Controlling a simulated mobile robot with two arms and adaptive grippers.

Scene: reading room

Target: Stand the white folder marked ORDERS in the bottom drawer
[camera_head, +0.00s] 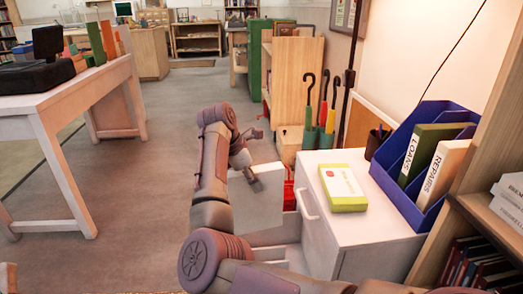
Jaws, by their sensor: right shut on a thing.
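My right gripper (252,178) is shut on the top edge of a white folder (262,205), which hangs upright below it. No marking on the folder can be read from here. The folder is above or partly inside the pulled-out bottom drawer (292,257) of the white cabinet (352,232); I cannot tell whether it touches the drawer floor. My right arm hides part of the folder's left side and of the drawer. My left gripper is not in view.
Red items (289,194) show just right of the folder. On the cabinet top are a yellow-green and white box (342,187) and a blue file holder (396,160) with folders marked LOANS and REPAIRS. An umbrella stand (318,138) is behind.

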